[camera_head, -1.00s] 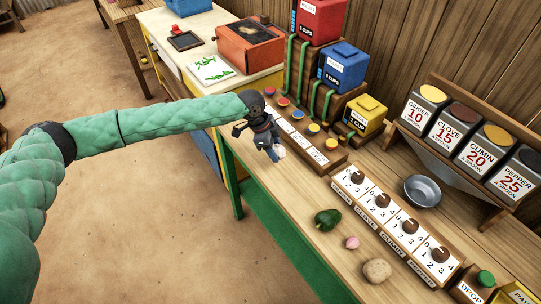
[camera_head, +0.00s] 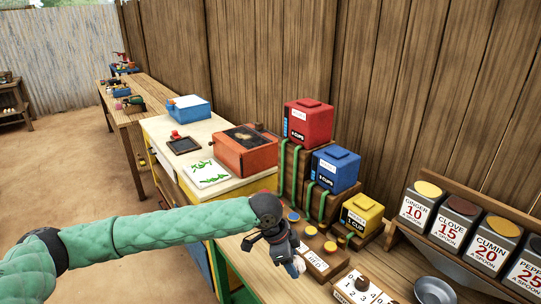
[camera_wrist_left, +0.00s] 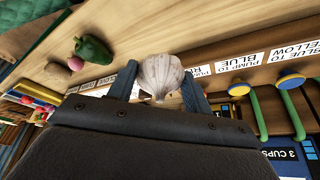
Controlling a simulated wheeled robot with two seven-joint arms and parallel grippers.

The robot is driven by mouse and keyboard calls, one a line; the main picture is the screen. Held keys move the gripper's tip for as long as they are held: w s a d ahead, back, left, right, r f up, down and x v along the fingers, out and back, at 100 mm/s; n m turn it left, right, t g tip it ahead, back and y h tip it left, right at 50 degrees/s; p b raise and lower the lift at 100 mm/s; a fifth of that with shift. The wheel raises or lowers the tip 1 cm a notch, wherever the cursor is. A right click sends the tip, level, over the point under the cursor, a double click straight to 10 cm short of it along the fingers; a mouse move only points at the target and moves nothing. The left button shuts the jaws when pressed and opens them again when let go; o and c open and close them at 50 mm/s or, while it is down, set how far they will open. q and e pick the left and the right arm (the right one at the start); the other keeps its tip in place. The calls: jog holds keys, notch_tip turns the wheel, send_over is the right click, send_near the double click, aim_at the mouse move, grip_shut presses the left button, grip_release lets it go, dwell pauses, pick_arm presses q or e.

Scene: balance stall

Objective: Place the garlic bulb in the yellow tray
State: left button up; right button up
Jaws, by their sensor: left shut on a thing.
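The garlic bulb (camera_wrist_left: 160,76) is pale and whitish, held between the two fingers of my left gripper (camera_wrist_left: 158,88) in the left wrist view. In the head view my left gripper (camera_head: 291,262) is shut on it above the front edge of the counter, beside the button panel. Only a small pale bit of the garlic bulb (camera_head: 299,265) shows there. I cannot make out the yellow tray in either view. My right gripper is not in view.
A panel with several buttons (camera_head: 323,258) stands right of the gripper. Red (camera_head: 308,122), blue (camera_head: 336,169) and yellow (camera_head: 362,213) canisters stand behind. A metal bowl (camera_head: 434,291) is at lower right. A green pepper (camera_wrist_left: 93,50) and pink item (camera_wrist_left: 75,64) lie on the counter.

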pick_arm(q)
jog(key=shift+w+a+f+n+t, duration=0.15)
jog(key=shift+a+n+t, duration=0.1)
jog(key=shift+n, duration=0.3)
jog(key=shift+s+a+f+n+t, duration=0.1)
jog(key=shift+a+n+t, duration=0.1)
jog(key=shift+n, duration=0.35)
jog(key=w+a+r+n+t+y, duration=0.25)
jog(key=w+a+r+n, duration=0.3)
jog(key=r+n, duration=0.3)
jog(key=w+a+r+n+t+y, duration=0.1)
jog(key=w+a+r+n, duration=0.15)
jog(key=a+n, duration=0.5)
jog(key=s+a+f, duration=0.4)
jog(key=a+f, duration=0.2)
jog(key=f, duration=0.1)
jog(key=s+a+f+y, duration=0.1)
jog(key=s+a+f, duration=0.4)
jog(key=a+f, duration=0.2)
jog(key=shift+f, duration=0.7)
